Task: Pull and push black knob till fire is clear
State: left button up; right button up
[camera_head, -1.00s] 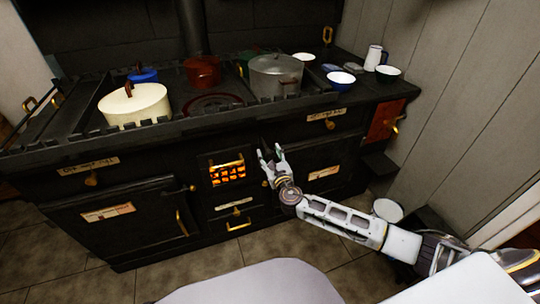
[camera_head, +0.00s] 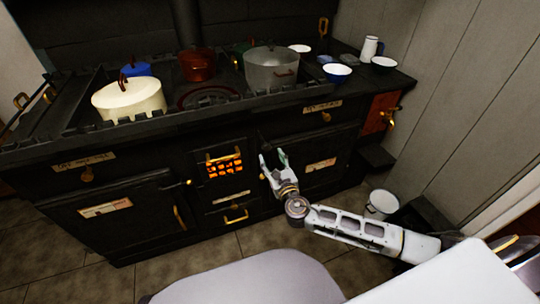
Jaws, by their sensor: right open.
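The black stove (camera_head: 135,167) fills the middle of the view. Its small fire window (camera_head: 225,168) glows orange behind a grate, with a brass bar across its top. A brass handle (camera_head: 236,216) sits low under it, below a pale label strip. I cannot make out a black knob for certain against the dark stove front. My right gripper (camera_head: 273,158) is open and empty, its fingers pointing up at the stove front just right of the fire window. I cannot tell whether it touches anything. My left gripper is not in view.
A cream pot (camera_head: 128,99), a grey pot (camera_head: 271,68) and a red-brown pot (camera_head: 197,64) stand on the stove top behind a raised rail. A white bucket (camera_head: 381,204) stands on the floor at the right, near the wall.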

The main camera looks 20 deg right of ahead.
jog(key=shift+s, duration=2.4)
